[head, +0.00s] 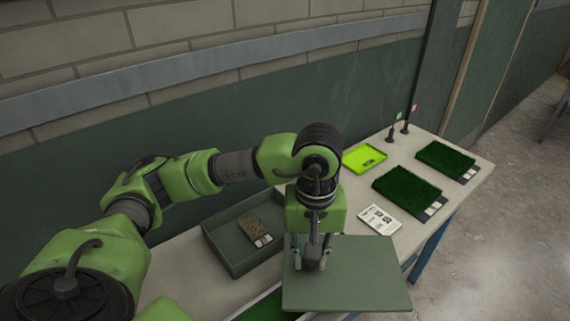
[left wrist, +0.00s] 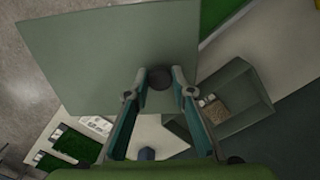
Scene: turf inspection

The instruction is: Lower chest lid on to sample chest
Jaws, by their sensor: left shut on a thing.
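The chest lid (head: 355,285) is a flat grey-green panel with a dark round knob, held roughly level at the front of the table. My left gripper (head: 312,262) is shut on the lid's knob; the wrist view shows the fingers on either side of the knob (left wrist: 159,78) and the lid (left wrist: 110,55) beyond. The sample chest (head: 222,245) is an open grey-green box to the left of the lid, with a brown sample (head: 255,230) inside; it also shows in the left wrist view (left wrist: 250,92). The lid is to the right of most of the chest. My right gripper does not show.
A white card (head: 379,219), a lime-green scale (head: 365,157) and two turf samples (head: 407,189) (head: 445,160) lie on the table (head: 455,195). Two small flags (head: 405,122) stand at the back. Another green turf piece (head: 262,307) shows partly below the lid. A wall runs behind.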

